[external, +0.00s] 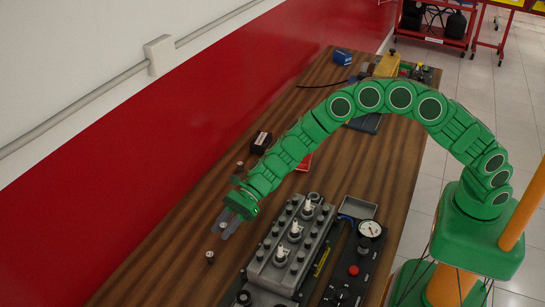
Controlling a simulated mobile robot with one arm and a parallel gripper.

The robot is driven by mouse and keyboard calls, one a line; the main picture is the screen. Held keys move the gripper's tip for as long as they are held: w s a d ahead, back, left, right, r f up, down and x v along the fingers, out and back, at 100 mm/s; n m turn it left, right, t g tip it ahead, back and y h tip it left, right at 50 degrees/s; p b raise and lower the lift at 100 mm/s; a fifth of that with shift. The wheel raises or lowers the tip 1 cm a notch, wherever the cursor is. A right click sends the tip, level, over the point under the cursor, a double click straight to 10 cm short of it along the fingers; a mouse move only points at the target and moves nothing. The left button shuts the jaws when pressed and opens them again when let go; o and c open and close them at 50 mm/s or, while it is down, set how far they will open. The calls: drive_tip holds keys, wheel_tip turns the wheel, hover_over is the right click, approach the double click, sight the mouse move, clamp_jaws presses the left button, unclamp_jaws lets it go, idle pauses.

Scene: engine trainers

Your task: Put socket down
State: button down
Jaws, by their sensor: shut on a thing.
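My gripper (224,227) points down and left over the wooden table, to the left of the grey engine block. It is shut on a small metallic socket (222,225), which shows between the grey fingertips. The fingers partly hide it, and I cannot tell whether it touches the table. A second small metallic socket-like piece (209,257) stands on the table just in front of my gripper. A similar small piece (240,165) shows behind my gripper, near the red wall.
The grey engine block (290,245) and a dark panel with a round gauge (370,229) stand right of my gripper. A dark box (261,139) and a blue box (342,57) lie farther back. The wooden table (165,262) is bare at front left, beside the red wall (120,150).

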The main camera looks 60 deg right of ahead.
sight(226, 242)
drive_tip(key=shift+f, duration=2)
drive_tip(key=c, duration=0.9)
unclamp_jaws()
drive_tip(key=shift+r, duration=0.1)
drive_tip(key=shift+d+r, duration=0.1)
drive_tip(key=shift+d, duration=0.2)
drive_tip(key=v, duration=1.1)
drive_tip(key=shift+s+d+r, duration=0.1)
drive_tip(key=shift+s+d, duration=0.05)
drive_tip(key=shift+d, duration=0.05)
